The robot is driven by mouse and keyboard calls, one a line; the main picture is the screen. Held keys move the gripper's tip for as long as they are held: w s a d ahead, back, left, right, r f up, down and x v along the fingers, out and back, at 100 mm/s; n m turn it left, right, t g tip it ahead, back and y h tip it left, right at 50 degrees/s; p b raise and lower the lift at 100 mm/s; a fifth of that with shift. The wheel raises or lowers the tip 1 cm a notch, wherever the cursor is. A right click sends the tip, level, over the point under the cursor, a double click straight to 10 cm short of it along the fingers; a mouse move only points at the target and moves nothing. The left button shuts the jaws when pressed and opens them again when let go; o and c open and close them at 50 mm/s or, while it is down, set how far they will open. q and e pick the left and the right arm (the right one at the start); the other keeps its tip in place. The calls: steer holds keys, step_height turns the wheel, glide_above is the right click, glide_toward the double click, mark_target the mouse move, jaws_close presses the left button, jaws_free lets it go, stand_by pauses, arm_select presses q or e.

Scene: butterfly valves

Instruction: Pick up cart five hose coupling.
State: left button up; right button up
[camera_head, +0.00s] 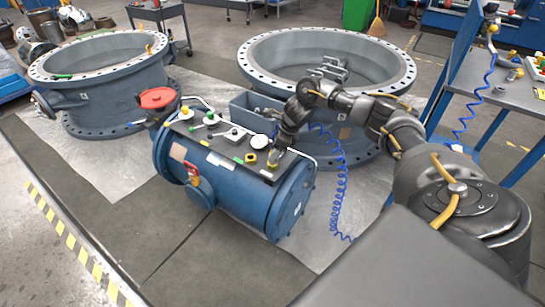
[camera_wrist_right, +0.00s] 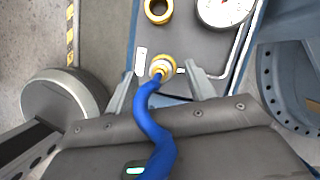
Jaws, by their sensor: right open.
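The brass hose coupling (camera_wrist_right: 162,68) sits on the dark top panel of the blue tank cart (camera_head: 250,200), with a blue hose (camera_wrist_right: 152,125) running from it toward my right wrist. My right gripper (camera_head: 277,158) is over the right end of that panel. In the wrist view its two fingers (camera_wrist_right: 160,80) are apart, one on each side of the coupling. I see no finger touching it, and how far down they reach cannot be told. In the head view the gripper hides the coupling. My left gripper is not in view.
A yellow ring (camera_wrist_right: 158,9) and a round gauge (camera_wrist_right: 223,9) lie close beyond the coupling. A pale rail (camera_wrist_right: 235,55) runs beside them. A large flanged ring (camera_head: 325,50) stands behind the cart, another (camera_head: 100,85) at left. A coiled blue hose (camera_head: 341,190) hangs at right.

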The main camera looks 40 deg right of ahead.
steer(key=shift+x, duration=1.1)
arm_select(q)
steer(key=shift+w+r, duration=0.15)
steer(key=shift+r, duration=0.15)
arm_select(e)
steer(key=shift+f, duration=0.1)
steer(key=c, duration=1)
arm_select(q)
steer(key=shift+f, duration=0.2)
arm_select(e)
steer(key=shift+w, duration=0.1)
